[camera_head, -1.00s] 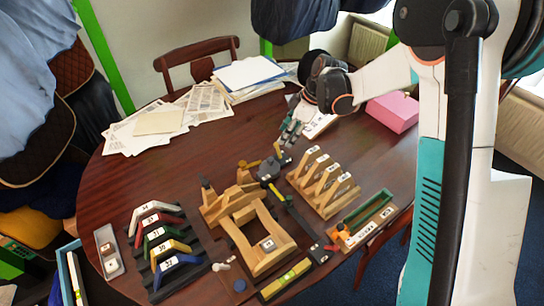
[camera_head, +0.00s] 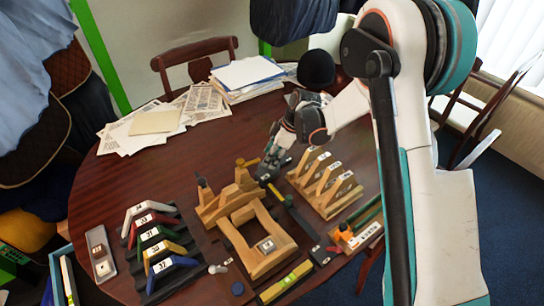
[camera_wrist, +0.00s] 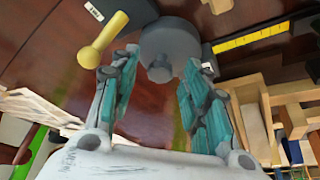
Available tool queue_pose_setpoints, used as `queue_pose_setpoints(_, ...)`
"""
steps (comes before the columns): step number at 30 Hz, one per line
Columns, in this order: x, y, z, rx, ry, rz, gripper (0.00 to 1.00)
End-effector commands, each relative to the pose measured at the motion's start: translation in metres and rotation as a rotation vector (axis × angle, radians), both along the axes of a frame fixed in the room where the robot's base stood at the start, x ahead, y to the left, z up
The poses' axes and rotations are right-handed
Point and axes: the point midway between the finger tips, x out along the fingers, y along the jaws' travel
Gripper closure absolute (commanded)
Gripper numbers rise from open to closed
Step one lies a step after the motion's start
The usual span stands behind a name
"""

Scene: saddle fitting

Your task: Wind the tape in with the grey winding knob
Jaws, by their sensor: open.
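The grey winding knob (camera_wrist: 171,40) shows in the wrist view, just past and between my fingertips. It has a wide round body with a smaller boss facing me. A yellow tape (camera_wrist: 252,38) with dark marks lies to its right, and a yellow knobbed lever (camera_wrist: 103,40) is to its left. My gripper (camera_wrist: 161,72) is open, one teal-padded finger on each side, with nothing held. In the head view my gripper (camera_head: 274,163) is low over the table behind the wooden frame (camera_head: 281,254), and it partly hides the knob there. I cannot tell whether the fingers touch it.
A wooden rack (camera_head: 328,207) with numbered pieces stands right of the frame. A dark rack of coloured numbered pieces (camera_head: 148,216) stands left. Papers (camera_head: 148,122) lie at the back. A green-sided tray (camera_head: 364,216) sits at the right edge. The table's left middle is clear.

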Motion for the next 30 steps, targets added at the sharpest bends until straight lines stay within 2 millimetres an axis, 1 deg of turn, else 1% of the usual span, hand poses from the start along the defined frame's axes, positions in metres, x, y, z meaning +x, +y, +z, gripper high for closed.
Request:
queue_pose_setpoints(5,0.0000,0.0001,0.0001,0.000,0.000,0.000,0.57)
queue_pose_setpoints(6,0.0000,0.0001,0.0001,0.000,0.000,0.000,0.59)
queue_pose_setpoints(11,0.0000,0.0000,0.0002,0.000,0.000,0.000,0.96)
queue_pose_setpoints(12,0.0000,0.0000,0.0002,0.000,0.000,0.000,1.00)
queue_pose_setpoints(23,-0.0003,0.0002,0.0003,0.001,-0.001,-0.033,1.00)
queue_pose_setpoints(30,-0.0018,0.0007,-0.0003,0.001,-0.001,-0.160,1.00)
